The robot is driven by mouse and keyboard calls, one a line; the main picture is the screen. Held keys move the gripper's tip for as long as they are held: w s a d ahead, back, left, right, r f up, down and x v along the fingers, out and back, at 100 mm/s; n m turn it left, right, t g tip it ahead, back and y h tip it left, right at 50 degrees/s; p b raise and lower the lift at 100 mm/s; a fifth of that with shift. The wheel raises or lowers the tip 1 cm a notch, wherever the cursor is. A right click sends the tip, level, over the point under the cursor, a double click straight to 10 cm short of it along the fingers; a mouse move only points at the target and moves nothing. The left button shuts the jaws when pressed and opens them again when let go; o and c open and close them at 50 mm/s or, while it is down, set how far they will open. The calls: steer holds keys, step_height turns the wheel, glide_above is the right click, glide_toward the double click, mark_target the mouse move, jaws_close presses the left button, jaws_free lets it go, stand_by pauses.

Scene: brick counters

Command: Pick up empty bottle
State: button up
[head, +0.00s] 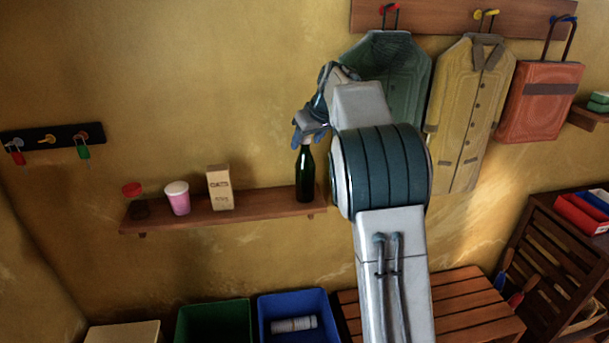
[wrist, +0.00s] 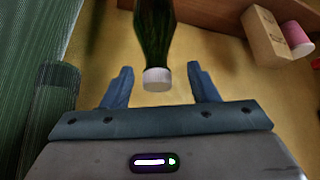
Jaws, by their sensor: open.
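A dark green bottle (head: 305,178) stands upright at the right end of the wooden wall shelf in the head view. In the wrist view the bottle (wrist: 154,38) has a white cap (wrist: 157,79) pointing toward my gripper. My gripper (head: 309,132) is at the top of the bottle in the head view. In the wrist view my gripper (wrist: 160,78) is open, with one finger on each side of the cap and a visible gap on both sides. The bottle's lower part is cut off in the wrist view.
The shelf (head: 260,211) also holds an oats box (head: 220,188), a pink cup (head: 177,199) and a red-lidded jar (head: 136,206), left of the bottle. A green coat (head: 390,75) hangs close on the right. Green (head: 213,323) and blue (head: 297,305) bins stand below.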

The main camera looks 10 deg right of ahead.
mark_target(305, 169)
steer(key=p+x, duration=0.1)
steer(key=x, duration=0.4)
steer(key=shift+w+d, duration=0.1)
jaws_close()
